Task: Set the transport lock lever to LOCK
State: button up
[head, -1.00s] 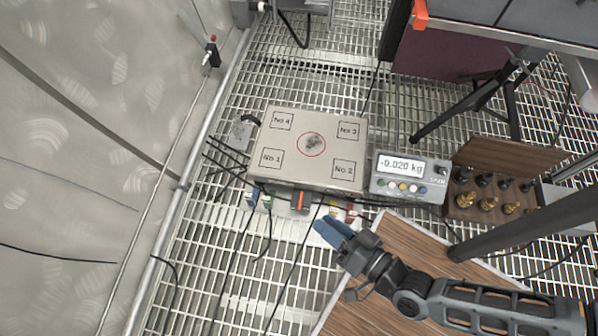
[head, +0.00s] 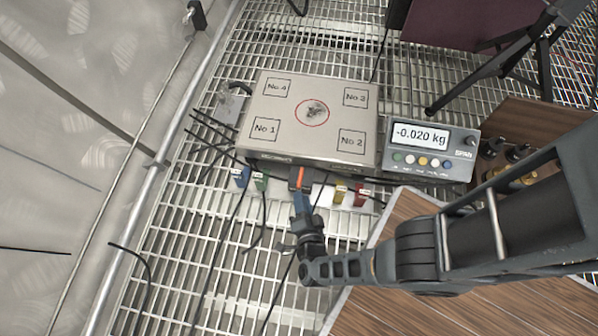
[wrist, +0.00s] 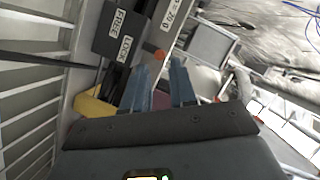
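The steel scale platform (head: 312,115) lies on the grating, with pads marked No 1 to No 4. A dark bracket with an orange mark (head: 300,177) sits at its front edge. In the wrist view a dark plate (wrist: 108,36) carries the labels FREE and LOCK, with an orange-red tip (wrist: 160,54) beside it, apparently the lever's. Which label the lever stands at I cannot tell. My gripper (head: 301,192) is just in front of the bracket. Its blue fingers in the wrist view (wrist: 160,68) are apart, with the orange-red tip showing between them. Contact cannot be judged.
The display box (head: 431,148) reads -0.020 kg, right of the platform. Coloured tags (head: 340,192) and black cables lie under the front edge. A wooden board (head: 420,270) is at the lower right, and a box of weights (head: 515,150) is partly hidden by my arm.

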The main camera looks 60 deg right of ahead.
aim_at(299, 183)
jog(key=b+x, duration=0.1)
jog(key=x, duration=0.6)
grip_shut()
